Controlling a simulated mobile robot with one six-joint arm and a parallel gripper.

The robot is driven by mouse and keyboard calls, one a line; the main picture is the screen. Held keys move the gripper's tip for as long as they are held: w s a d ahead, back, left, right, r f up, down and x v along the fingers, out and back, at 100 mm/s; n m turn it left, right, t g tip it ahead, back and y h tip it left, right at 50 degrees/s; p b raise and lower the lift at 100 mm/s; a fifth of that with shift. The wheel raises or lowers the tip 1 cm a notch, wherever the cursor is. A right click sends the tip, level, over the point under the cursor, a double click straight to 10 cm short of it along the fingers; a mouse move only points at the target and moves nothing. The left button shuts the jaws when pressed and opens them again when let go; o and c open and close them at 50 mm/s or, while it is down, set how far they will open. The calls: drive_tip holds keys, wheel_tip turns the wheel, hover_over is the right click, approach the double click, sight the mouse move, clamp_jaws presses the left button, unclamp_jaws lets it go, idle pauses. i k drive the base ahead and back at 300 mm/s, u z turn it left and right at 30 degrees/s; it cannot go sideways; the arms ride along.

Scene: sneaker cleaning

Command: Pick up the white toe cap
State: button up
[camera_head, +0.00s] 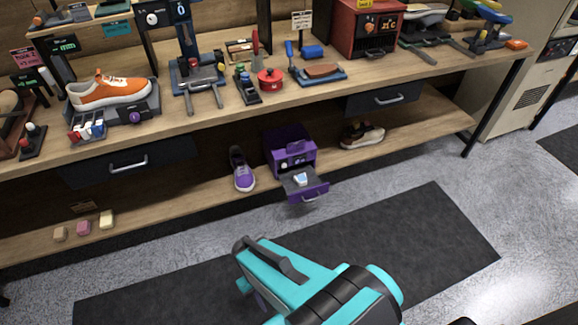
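A small white piece with a pale blue patch (301,180), which may be the white toe cap, lies in the open drawer (315,190) of a purple box (290,145) on the lower shelf. It is too small to identify surely. My teal gripper (243,265) is in the lower middle, over the dark mat, apart from the drawer and nearer to me.
A purple sneaker (242,170) stands left of the purple box, a dark shoe (362,134) to its right. Small blocks (83,227) lie at the shelf's left. The wooden bench top (300,88) overhangs the shelf. The dark mat (420,225) is clear.

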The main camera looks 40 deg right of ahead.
sight(301, 179)
drive_tip(key=z, duration=4)
drive_tip(key=i, duration=0.1)
drive_tip(key=u, duration=2.8)
